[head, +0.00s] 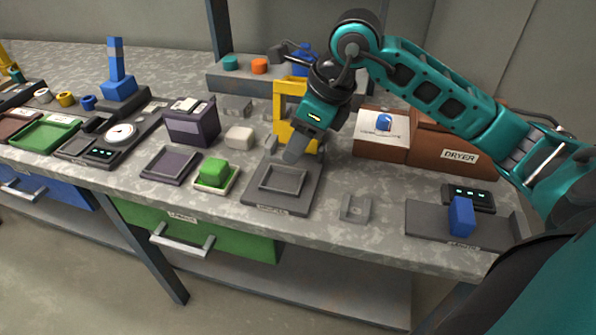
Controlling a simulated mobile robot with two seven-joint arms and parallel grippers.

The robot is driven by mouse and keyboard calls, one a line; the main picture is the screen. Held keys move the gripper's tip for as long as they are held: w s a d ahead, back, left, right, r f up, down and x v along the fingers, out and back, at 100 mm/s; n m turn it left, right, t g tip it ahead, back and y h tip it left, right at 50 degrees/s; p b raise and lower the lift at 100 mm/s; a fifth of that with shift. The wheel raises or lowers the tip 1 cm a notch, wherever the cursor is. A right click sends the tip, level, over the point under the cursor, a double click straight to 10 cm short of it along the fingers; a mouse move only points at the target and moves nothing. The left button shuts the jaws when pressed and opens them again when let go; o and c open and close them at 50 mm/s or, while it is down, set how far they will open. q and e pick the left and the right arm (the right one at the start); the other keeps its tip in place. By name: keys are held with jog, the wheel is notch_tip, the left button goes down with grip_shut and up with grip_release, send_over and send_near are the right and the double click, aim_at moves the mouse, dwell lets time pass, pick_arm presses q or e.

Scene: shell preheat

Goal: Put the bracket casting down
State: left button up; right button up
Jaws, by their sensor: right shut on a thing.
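My right gripper (295,152) reaches down from the right, in front of a yellow frame (283,106). It is shut on a grey piece, which I take to be the bracket casting; its outline is hard to tell from the fingers. The gripper tip is just above the back edge of a dark grey plate (254,193) with a raised square rim. I cannot tell whether the piece touches the plate. My left gripper does not show.
A small grey bracket-like part (356,208) lies to the right. A brown dryer box (446,146) and a blue block (461,217) stand farther right. The bench front has bare patches.

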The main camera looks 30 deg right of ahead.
notch_tip(320, 180, down, 3)
jog(key=shift+r, duration=0.2)
jog(key=shift+f+b, duration=0.45)
jog(key=shift+f, duration=1.5)
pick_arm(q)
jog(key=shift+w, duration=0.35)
